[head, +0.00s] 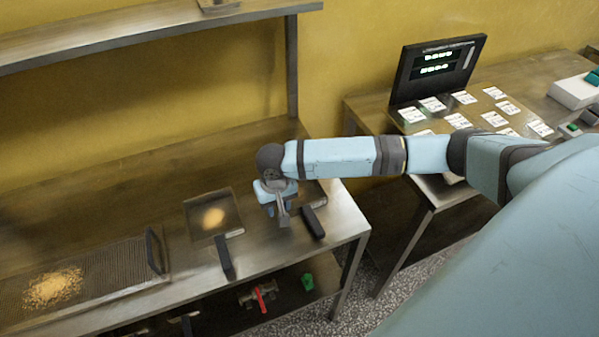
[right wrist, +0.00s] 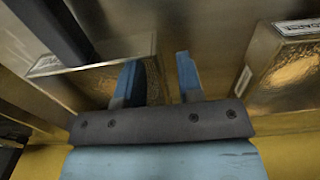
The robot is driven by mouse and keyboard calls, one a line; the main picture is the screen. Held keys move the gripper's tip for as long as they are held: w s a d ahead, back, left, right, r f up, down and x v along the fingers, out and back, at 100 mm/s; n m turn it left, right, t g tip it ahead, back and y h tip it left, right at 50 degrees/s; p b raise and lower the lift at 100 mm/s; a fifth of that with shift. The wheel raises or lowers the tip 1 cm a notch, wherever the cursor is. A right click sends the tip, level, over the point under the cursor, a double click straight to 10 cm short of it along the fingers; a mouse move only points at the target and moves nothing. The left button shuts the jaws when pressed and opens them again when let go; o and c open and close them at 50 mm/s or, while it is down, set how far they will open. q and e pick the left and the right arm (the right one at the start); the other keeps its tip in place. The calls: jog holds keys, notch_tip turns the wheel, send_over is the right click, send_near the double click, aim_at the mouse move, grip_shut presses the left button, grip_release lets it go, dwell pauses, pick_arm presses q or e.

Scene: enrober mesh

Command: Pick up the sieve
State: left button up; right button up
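Two square, shallow, dark-handled pieces are on the steel table; I cannot tell for sure which is the sieve. In the right wrist view, a dark handle (right wrist: 62,28) and a flat labelled piece show at left. My left gripper is out of view.
A mesh panel (head: 115,275) with a black handle and a crumb heap (head: 53,287) is at left. A shelf (head: 120,32) is above. A second table at right carries a dark display (head: 437,68) and several labelled cards. A red-handled valve (head: 260,297) is below.

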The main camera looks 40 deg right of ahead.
jog(key=shift+c, duration=0.2)
grip_shut()
jog(key=shift+r, duration=0.15)
